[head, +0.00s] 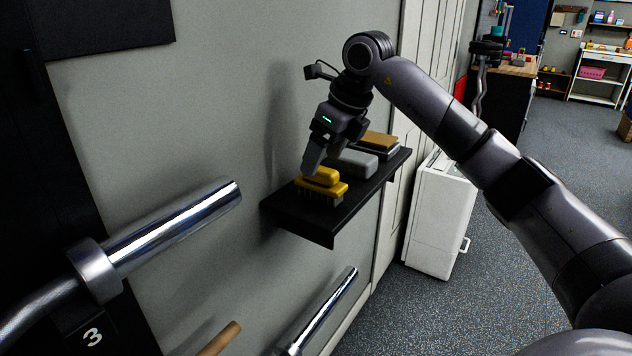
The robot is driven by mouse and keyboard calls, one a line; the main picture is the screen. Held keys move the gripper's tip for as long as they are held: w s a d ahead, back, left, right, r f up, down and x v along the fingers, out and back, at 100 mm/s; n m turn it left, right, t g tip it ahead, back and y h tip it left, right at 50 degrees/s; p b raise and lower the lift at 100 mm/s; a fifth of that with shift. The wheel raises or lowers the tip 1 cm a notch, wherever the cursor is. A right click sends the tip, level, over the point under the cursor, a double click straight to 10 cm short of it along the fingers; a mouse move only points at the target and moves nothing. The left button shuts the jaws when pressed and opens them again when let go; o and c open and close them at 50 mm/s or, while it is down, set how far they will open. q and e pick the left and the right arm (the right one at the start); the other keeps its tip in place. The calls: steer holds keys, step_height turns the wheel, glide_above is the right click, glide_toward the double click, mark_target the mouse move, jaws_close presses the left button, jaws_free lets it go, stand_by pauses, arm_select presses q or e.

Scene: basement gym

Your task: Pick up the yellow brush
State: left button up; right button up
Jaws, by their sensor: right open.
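The yellow brush (321,183) lies on a black wall shelf (311,219), near the shelf's near end, with its dark bristles facing down. My right gripper (312,167) points down at the brush from above, its fingers at the brush's left upper side. The right gripper is open. I cannot tell whether its fingers touch the brush, and part of the brush's upper left is hidden behind them. My left gripper is not in view.
Behind the brush on the shelf are a grey block (354,163) and a tan-topped item (379,140). Chrome bar ends (180,228) stick out at the lower left. A white cabinet (440,220) stands right of the shelf. The grey floor (520,290) is open at the right.

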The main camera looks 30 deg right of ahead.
mark_target(321, 168)
steer(key=x, duration=0.4)
steer(key=shift+s+d+f, duration=0.1)
steer(key=shift+f, duration=0.7)
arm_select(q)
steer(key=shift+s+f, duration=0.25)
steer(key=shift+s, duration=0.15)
arm_select(e)
steer(key=c, duration=1.2)
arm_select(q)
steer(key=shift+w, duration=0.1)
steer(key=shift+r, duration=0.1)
arm_select(e)
steer(key=shift+r, duration=0.1)
arm_select(q)
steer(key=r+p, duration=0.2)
steer(key=p, duration=0.1)
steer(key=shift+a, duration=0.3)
arm_select(e)
step_height(321, 168, up, 20)
